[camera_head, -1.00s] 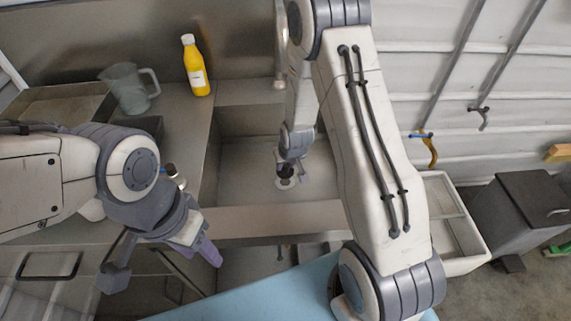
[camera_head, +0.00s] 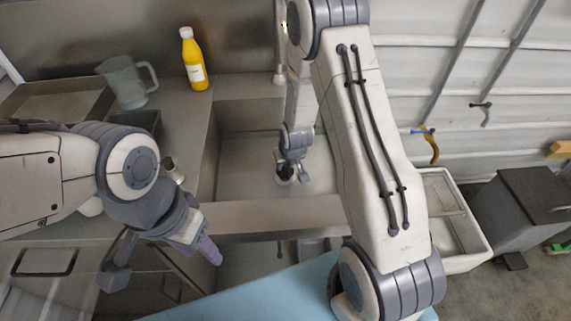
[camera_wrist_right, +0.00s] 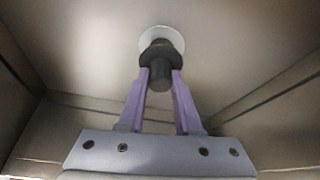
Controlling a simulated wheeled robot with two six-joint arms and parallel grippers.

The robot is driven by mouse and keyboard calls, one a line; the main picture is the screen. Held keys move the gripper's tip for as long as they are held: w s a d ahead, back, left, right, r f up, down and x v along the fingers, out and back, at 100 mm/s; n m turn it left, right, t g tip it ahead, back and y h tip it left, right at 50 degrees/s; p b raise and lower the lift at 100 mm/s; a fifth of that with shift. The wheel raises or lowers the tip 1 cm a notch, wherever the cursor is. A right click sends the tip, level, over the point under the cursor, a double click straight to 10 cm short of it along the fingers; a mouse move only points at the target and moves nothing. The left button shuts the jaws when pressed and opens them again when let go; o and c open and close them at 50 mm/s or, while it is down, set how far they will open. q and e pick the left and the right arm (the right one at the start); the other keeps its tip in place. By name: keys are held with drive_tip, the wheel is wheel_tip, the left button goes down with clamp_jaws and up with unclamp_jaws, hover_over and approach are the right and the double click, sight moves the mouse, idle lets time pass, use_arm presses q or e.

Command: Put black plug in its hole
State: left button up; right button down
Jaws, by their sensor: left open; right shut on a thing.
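The black plug (camera_wrist_right: 160,68) is between the purple fingers of my right gripper (camera_wrist_right: 160,76) in the right wrist view. My right gripper (camera_head: 292,172) is shut on it, low inside the sink basin. The pale round drain ring (camera_wrist_right: 162,36) with the hole is on the basin floor, just beyond the plug. The plug's far end overlaps the ring and hides the hole. I cannot tell whether the plug is in the hole or just above it. In the head view, the ring (camera_head: 284,181) is partly covered by the gripper. My left gripper (camera_head: 165,264) is open and empty, in front of the counter.
The metal sink basin (camera_head: 245,170) has walls around my right gripper. A yellow bottle (camera_head: 193,62) and a clear jug (camera_head: 125,82) stand on the counter left of the basin. A small cylindrical container (camera_head: 174,172) is behind my left arm. A grey bin (camera_head: 528,215) stands far right.

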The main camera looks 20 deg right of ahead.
drive_tip(key=shift+f, duration=0.1)
drive_tip(key=shift+f+b, duration=0.9)
drive_tip(key=shift+f, duration=0.15)
drive_tip(key=c, duration=0.5)
unclamp_jaws()
drive_tip(key=shift+r, duration=0.15)
